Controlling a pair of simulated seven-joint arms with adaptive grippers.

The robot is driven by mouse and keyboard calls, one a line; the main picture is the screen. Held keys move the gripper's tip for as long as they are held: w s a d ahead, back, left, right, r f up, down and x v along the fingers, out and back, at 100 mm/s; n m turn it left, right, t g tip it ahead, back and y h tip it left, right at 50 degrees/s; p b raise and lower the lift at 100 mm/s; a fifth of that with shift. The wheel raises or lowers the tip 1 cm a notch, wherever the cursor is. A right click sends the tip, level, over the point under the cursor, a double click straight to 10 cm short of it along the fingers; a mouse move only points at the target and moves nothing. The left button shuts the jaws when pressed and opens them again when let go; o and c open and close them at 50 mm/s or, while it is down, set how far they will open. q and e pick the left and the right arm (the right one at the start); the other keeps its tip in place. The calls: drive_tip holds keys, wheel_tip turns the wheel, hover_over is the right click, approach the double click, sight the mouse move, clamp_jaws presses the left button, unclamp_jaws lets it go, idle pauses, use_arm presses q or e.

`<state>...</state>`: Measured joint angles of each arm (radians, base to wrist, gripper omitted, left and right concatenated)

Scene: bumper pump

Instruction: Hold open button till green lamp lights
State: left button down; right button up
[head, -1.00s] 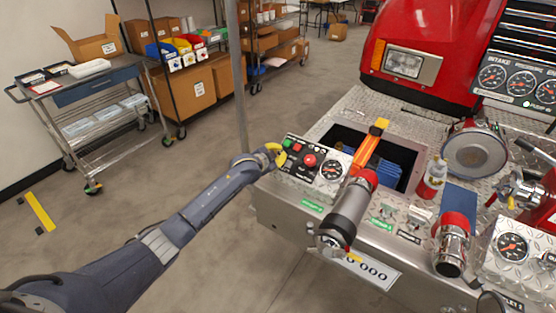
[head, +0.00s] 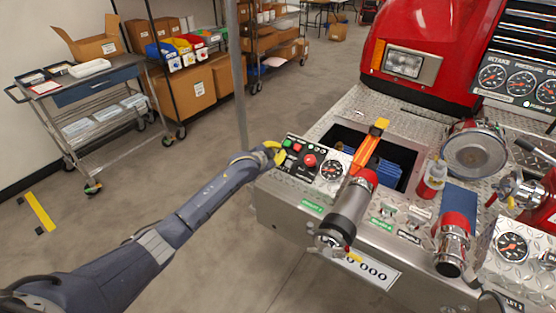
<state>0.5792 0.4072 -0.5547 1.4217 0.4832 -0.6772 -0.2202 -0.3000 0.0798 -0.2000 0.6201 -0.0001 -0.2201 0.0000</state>
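The black control panel (head: 318,176) sits on the left end of the red truck's metal bumper. It carries a green button (head: 287,143), a small red button (head: 297,147), a larger red knob (head: 310,160) and a round gauge. Small lamps (head: 316,150) run along its far edge; they are too small to tell whether any is lit green. My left gripper (head: 278,154), with yellow fingertips, is at the panel's left edge, right beside the green button. I cannot tell whether it touches the button or how far its fingers are apart. My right gripper is not in view.
Right of the panel are an open bumper well (head: 398,155) with an orange-handled nozzle across it, a red-and-clear bottle (head: 431,181), and capped outlets. A grey post (head: 238,75) stands behind my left arm. A steel cart (head: 98,95) is at the left.

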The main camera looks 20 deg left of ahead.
use_arm(q)
drive_tip(key=shift+s+r, duration=0.1)
drive_tip(key=shift+r, duration=0.05)
drive_tip(key=shift+s+a+r, duration=0.15)
drive_tip(key=shift+s+r, duration=0.25)
drive_tip(key=shift+r, duration=0.3)
drive_tip(key=shift+s+a+r, duration=0.15)
drive_tip(key=shift+s+r, duration=0.25)
drive_tip(key=shift+r, duration=0.3)
drive_tip(key=shift+s+a+r, duration=0.15)
drive_tip(key=shift+s+r, duration=0.25)
drive_tip(key=shift+r, duration=0.3)
